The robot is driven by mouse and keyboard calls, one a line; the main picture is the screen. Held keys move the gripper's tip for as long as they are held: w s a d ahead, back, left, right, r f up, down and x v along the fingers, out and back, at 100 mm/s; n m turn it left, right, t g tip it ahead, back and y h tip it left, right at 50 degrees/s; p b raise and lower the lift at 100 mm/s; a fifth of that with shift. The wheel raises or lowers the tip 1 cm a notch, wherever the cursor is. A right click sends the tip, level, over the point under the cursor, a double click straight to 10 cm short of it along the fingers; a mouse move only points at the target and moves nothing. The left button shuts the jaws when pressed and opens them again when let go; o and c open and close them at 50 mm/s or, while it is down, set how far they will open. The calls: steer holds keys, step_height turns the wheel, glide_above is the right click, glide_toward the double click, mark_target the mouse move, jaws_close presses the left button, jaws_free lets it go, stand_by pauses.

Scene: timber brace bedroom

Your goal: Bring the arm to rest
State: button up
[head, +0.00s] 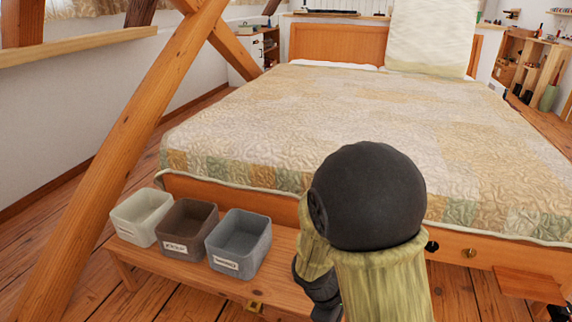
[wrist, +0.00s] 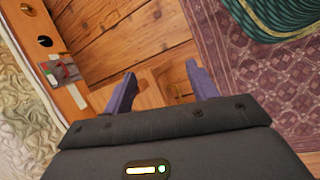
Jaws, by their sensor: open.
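My gripper (wrist: 161,88) shows in the wrist view with its two dark purple fingers apart. Nothing is between the fingers; wooden floorboards show beyond them. In the head view my arm rises at the lower middle, in front of the bed's foot, and its dark rounded joint hides part of the bed edge and bench. The fingers do not show clearly in the head view.
A low wooden bench (head: 180,278) stands at the bed's foot, holding a white bin (head: 128,230), a brown bin (head: 174,240) and a grey bin (head: 226,262). The quilted bed (head: 300,120) fills the middle. A slanted timber brace (head: 110,165) stands left. A patterned rug (wrist: 275,85) lies right in the wrist view.

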steer(key=s+d+r+m+t+y+p, duration=0.1)
steer(key=r+m+p, duration=0.4)
steer(key=r+p, duration=1.6)
steer(key=s+d+r+m+t+y+p, duration=0.1)
steer(key=r+m+p, duration=0.5)
steer(key=r+p, duration=1.5)
step_height(320, 180, up, 8)
steer(key=s+y, duration=0.1)
steer(key=y, duration=0.1)
steer(key=shift+m+y, duration=0.3)
steer(key=shift+y, duration=0.1)
steer(key=shift+s+d+f, duration=0.1)
steer(key=shift+f, duration=0.1)
